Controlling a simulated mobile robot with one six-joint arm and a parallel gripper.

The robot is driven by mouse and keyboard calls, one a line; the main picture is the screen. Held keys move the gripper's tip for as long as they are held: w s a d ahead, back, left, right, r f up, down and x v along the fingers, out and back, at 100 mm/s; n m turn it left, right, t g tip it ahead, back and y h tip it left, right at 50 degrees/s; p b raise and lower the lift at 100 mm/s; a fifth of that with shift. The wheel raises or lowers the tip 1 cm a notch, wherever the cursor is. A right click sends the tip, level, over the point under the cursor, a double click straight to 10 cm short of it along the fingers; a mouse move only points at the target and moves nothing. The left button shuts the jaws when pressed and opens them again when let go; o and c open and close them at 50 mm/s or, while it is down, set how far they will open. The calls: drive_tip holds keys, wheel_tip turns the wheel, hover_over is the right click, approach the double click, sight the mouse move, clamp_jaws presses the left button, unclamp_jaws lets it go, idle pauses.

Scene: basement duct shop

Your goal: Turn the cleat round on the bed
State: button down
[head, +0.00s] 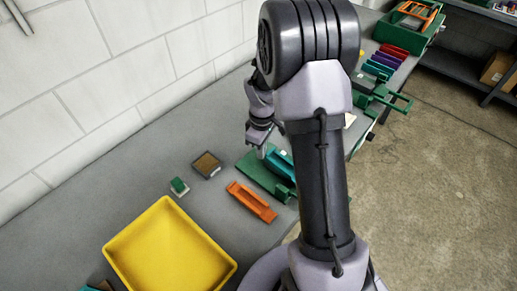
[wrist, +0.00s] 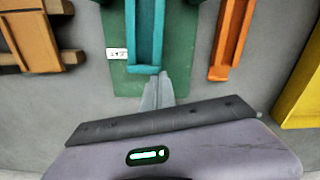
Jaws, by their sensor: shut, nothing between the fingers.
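The teal cleat (wrist: 143,71), a long channel shape with raised side walls, lies on the green bed (wrist: 182,60). A small white label sits on the bed to its left in the wrist view. In the head view the cleat (head: 281,166) and bed (head: 255,173) are partly hidden behind my arm. My gripper (wrist: 159,78) is shut and empty, its fingertips at the cleat's near end in the wrist view; I cannot tell whether they touch it. In the head view my gripper (head: 262,153) is over the bed's far side.
An orange channel piece (head: 252,202) lies beside the bed, near a yellow tray (head: 216,266). A small green block (head: 179,185) and a brown-topped square (head: 207,164) lie towards the wall. A brown wooden piece (wrist: 38,38) is on the bed's other side. Bare bench lies between.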

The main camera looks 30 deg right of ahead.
wheel_tip(320, 180, up, 18)
drive_tip(key=p, duration=0.4)
drive_tip(key=shift+f+p, duration=0.25)
drive_tip(key=shift+p, duration=0.05)
